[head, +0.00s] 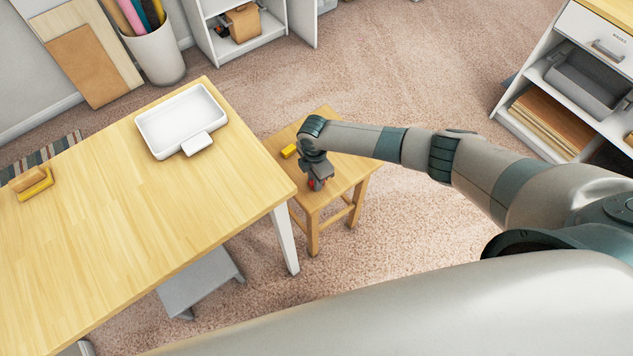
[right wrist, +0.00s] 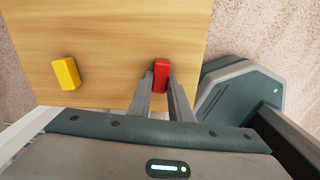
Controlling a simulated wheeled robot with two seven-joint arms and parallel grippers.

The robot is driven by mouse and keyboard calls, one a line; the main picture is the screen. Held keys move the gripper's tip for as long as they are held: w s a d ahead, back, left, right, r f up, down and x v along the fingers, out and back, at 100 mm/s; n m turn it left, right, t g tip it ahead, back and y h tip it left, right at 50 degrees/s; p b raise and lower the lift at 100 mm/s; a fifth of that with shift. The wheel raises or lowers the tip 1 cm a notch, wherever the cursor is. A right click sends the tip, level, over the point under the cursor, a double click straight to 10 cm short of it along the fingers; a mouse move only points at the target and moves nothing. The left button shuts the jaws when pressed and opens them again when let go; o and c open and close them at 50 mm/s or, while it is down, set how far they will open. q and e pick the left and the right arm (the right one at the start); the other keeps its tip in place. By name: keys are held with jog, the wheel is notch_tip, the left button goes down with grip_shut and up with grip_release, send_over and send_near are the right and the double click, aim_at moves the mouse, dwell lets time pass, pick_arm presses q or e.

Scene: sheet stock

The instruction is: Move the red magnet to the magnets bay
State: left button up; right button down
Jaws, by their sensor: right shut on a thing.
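The red magnet (right wrist: 161,72) is a small red block over the wooden stool. My right gripper (right wrist: 160,88) is shut on it, with a finger on each side. I cannot tell whether the magnet touches the stool top. A magnets bay cannot be made out in these frames. My left gripper is not in view.
A yellow block (head: 289,151) lies on the stool (head: 345,172). The wooden table (head: 120,230) to the left bears a white tray (head: 184,115) and a yellow-and-tan piece (head: 33,184). A shelf unit (head: 532,142) stands at the right. Carpet between is clear.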

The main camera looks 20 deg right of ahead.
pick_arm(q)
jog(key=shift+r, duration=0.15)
pick_arm(e)
jog(key=shift+r, duration=0.2)
pick_arm(q)
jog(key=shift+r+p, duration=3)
jog(key=shift+p, duration=0.1)
pick_arm(e)
jog(key=shift+r, duration=3.3)
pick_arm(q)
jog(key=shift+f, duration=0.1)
pick_arm(e)
jog(key=shift+s+a+r+m+b, duration=0.25)
jog(key=shift+s+r+m+b, duration=0.25)
jog(key=shift+m, duration=0.4)
pick_arm(q)
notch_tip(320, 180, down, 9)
jog(key=b, duration=0.8)
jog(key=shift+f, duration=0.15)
pick_arm(e)
jog(key=s+d+r+m, duration=0.2)
jog(key=s+r+m, duration=0.4)
jog(key=m, duration=0.3)
jog(key=s+d+r+m, duration=0.3)
jog(key=s+r+m, duration=0.4)
jog(key=m, duration=0.3)
jog(key=shift+s+r, duration=0.25)
jog(key=shift+s, duration=0.4)
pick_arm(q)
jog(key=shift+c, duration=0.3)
